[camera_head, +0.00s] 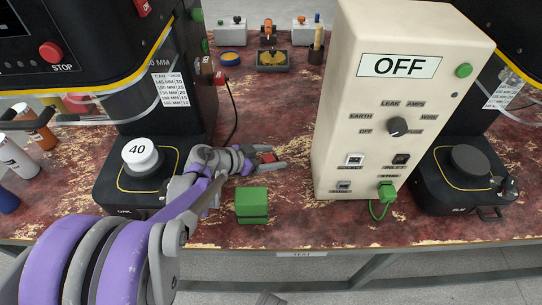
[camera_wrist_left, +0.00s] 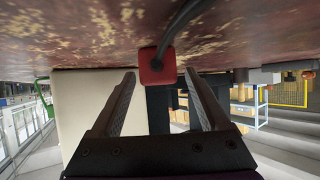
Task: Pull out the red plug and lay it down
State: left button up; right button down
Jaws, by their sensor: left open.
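The red plug (camera_head: 268,157) is a small red block low over the table, between the open fingers of my left gripper (camera_head: 267,158). In the left wrist view the red plug (camera_wrist_left: 158,67) sits between the fingertips (camera_wrist_left: 160,75), with a gap on each side and a dark cable running up from it. I cannot tell whether it touches the table. A black cable (camera_head: 234,112) runs from a red fitting (camera_head: 220,78) on the left machine down towards my gripper. Its lower end is hidden behind the gripper. My right gripper is not in view.
A green block (camera_head: 252,206) stands just in front of my left gripper. A beige tester box (camera_head: 345,120) marked OFF, with a green plug (camera_head: 387,192), stands to the right. A white weight (camera_head: 141,154) is on the left machine. Table behind the gripper is mostly clear.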

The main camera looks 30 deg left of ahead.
pick_arm(q)
notch_tip(320, 180, up, 10)
jog(key=p, duration=0.3)
dwell(0.5)
